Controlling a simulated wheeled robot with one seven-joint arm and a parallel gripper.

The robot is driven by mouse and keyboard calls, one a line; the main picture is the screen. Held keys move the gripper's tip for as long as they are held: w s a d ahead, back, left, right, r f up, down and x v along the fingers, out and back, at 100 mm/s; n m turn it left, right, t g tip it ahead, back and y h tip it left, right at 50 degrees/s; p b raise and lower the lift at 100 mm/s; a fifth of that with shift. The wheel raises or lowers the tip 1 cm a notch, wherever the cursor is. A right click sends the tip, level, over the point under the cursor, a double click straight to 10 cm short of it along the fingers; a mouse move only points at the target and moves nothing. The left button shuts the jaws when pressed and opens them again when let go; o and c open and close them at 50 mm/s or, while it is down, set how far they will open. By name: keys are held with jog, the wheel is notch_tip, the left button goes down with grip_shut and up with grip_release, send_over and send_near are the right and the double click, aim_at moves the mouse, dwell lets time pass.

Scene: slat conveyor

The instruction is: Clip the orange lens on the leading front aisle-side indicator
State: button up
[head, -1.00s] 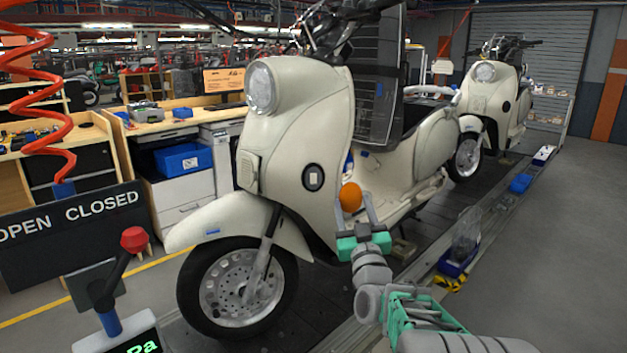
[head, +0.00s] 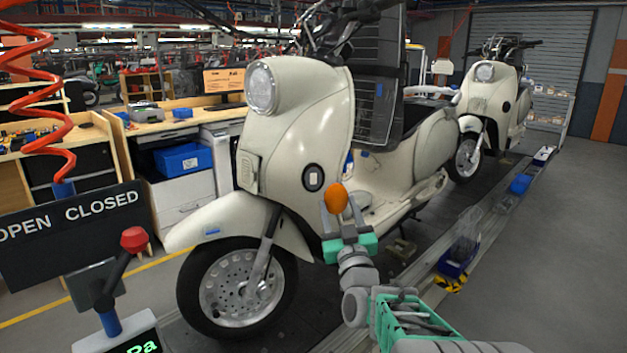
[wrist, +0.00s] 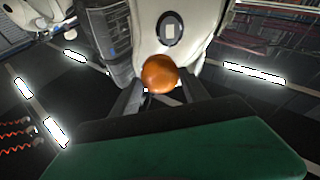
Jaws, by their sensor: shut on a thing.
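The leading cream scooter (head: 300,130) stands upright on the conveyor. Its front aisle-side indicator (head: 313,178) is a dark oval ring with a pale centre and no orange cover on it. My gripper (head: 344,214) is shut on the orange lens (head: 336,198), a rounded dome. In the head view the lens is just right of and below the indicator. In the wrist view the lens (wrist: 160,74) sits between the fingertips (wrist: 160,92), below the indicator (wrist: 170,28), with a visible gap in the picture. The lens's back side is hidden.
A second cream scooter (head: 490,100) stands further back on the slat conveyor (head: 405,245). A blue bin (head: 452,268) is at the conveyor edge. A red-knobbed lever (head: 133,240) and sign (head: 70,235) stand front left. The aisle floor at right is clear.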

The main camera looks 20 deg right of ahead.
jog(key=shift+w+a+y, duration=0.15)
jog(key=shift+a+y, duration=0.05)
jog(key=shift+a, duration=0.55)
jog(key=shift+w+a+y, duration=0.15)
jog(key=shift+a+y, duration=0.05)
jog(key=shift+a, duration=0.5)
jog(key=shift+w, duration=0.1)
jog(key=shift+w+n+b, duration=0.3)
jog(key=shift+w+b, duration=0.05)
jog(key=shift+w+d, duration=0.1)
jog(key=shift+w, duration=0.05)
jog(key=shift+w+d+b, duration=0.1)
jog(key=shift+w+b, duration=0.1)
jog(key=shift+b, duration=0.2)
jog(key=shift+w+f, duration=0.1)
jog(key=shift+w, duration=0.05)
jog(key=shift+w+d+b, duration=0.1)
jog(key=shift+w+b, duration=0.15)
jog(key=shift+b, duration=0.15)
jog(key=shift+w, duration=0.1)
